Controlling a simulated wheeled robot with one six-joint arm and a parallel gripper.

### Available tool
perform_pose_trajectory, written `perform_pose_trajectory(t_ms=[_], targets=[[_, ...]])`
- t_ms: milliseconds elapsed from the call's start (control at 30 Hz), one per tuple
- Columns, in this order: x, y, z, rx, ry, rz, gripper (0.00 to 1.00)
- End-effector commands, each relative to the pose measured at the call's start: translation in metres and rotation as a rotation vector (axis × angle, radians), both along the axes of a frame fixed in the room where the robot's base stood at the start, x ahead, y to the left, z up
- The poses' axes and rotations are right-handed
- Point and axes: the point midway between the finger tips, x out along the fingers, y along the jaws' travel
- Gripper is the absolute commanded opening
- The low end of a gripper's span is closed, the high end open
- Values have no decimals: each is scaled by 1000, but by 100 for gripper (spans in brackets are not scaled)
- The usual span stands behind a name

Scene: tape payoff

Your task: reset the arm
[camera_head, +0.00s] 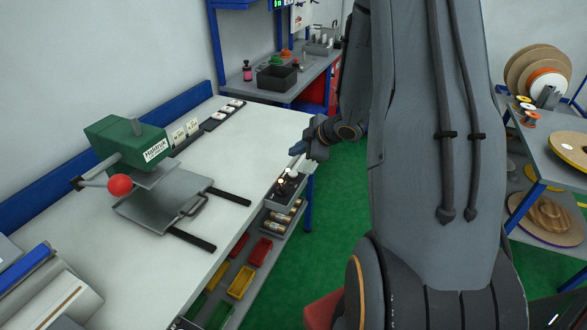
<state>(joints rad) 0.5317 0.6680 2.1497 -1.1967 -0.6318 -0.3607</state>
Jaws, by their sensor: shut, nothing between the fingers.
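My arm (430,130) stands large in the middle right of the view, with its far link reaching down and left. My gripper (296,151) is at the end of it, near the right edge of the white workbench (240,135). It is shut and small in the picture, pointing left, above a small tray of parts (284,192) at the bench's edge. Nothing shows held in it.
A green press (122,140) with a red-knobbed lever (119,185) stands on the bench. Coloured bins (240,282) sit on a shelf below. A back bench holds a black box (277,77). A rack with reels (560,150) stands right. Green floor (330,215) is open between.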

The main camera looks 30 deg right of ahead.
Motion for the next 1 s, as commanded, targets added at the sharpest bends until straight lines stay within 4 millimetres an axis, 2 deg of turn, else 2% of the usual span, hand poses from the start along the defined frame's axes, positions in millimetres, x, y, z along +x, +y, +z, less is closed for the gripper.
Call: perform_pose_trajectory(t_ms=[533, 733, 867, 1000], targets=[[0, 1, 2, -1, 3, -7, 0], [0, 13, 14, -15, 74, -171, 0], [-21, 34, 24, 2, 178, -391, 0], [-66, 69, 30, 58, 315, -626, 0]])
